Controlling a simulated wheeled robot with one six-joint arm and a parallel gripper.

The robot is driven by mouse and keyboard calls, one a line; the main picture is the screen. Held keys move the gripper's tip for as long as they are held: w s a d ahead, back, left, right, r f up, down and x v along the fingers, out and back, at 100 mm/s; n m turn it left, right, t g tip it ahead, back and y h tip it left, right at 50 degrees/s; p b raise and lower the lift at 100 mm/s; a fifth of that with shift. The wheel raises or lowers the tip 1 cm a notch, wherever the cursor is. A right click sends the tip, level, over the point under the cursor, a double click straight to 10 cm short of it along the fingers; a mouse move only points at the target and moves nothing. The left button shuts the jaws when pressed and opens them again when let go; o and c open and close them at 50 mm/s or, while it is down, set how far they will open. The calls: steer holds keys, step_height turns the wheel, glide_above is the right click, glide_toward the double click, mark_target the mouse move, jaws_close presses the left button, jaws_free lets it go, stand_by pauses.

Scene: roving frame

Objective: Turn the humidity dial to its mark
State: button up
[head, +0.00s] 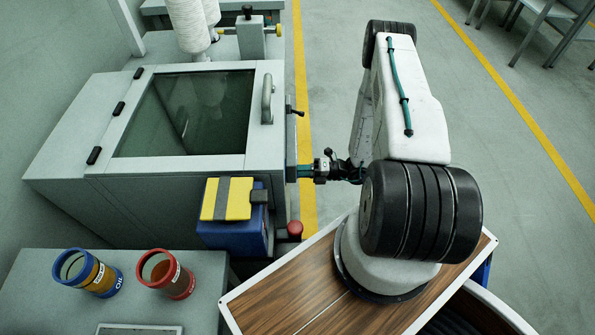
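The grey machine cabinet (75,185) with a glass lid (187,112) stands at the left. A narrow panel (291,145) runs down its right side, seen almost edge-on. I cannot make out the humidity dial or its mark; the panel's face is turned away from the camera. My gripper (304,171) reaches leftward to the panel's lower part, at or very close to it. Its fingertips are too small to show whether they are open or shut, or whether they touch anything.
A small black lever (295,112) sticks out from the panel above my gripper. A blue box with a yellow top (226,199) and a red knob (295,228) are below.

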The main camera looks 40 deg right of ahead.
steer(key=shift+m, duration=0.9)
steer(key=o, duration=1)
steer(key=v, duration=0.7)
steer(key=shift+s+d, duration=0.25)
steer(key=shift+d, duration=0.1)
